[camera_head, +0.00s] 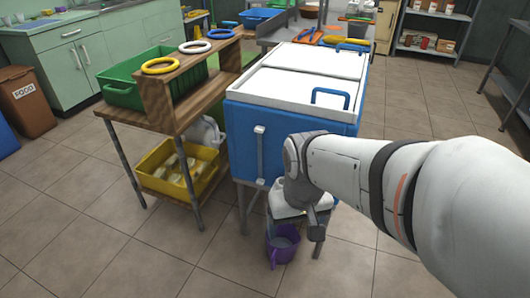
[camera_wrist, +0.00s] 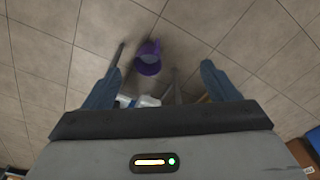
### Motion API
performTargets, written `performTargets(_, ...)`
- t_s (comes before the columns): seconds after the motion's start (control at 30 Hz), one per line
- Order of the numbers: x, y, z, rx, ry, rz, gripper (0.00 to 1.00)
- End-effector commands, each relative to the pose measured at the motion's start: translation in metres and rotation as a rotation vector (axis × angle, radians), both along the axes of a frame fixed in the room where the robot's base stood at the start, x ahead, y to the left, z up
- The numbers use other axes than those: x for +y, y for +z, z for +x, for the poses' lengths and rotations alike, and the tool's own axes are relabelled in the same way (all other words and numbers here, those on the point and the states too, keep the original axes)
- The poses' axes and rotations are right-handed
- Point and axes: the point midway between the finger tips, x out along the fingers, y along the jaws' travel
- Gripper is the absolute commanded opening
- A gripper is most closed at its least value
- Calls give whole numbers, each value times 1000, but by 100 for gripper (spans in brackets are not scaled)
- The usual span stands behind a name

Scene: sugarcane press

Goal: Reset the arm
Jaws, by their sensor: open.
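My arm reaches in from the right of the head view and ends in front of a blue chest (camera_head: 240,125) with white lids. In the wrist view my gripper (camera_wrist: 160,69) is open, its two blue-grey fingers wide apart with nothing held between them. In the head view the fingers are hard to make out below the wrist. A purple jug (camera_head: 283,256) is low down, just below the wrist; it also shows in the wrist view (camera_wrist: 148,66), beyond the fingertips and apart from them. A white surface below the chest is partly hidden by my arm.
Left stands a wooden table (camera_head: 190,108) with coloured rings on its raised shelf, a green crate (camera_head: 122,95) and, below, a yellow crate (camera_head: 155,184). A brown food bin (camera_head: 27,103) stands far left. Shelves (camera_head: 432,30) stand at the back right.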

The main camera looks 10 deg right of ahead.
Motion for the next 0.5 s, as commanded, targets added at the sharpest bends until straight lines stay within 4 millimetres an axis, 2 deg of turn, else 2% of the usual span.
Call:
performTargets(0.17,0,1,1,-1,-2,-1,80)
performTargets(0.27,-1,11,1,-3,-1,-2,80)
performTargets(0.37,-2,35,0,-9,2,-5,80)
performTargets(0.5,-3,84,-1,-22,13,-13,80)
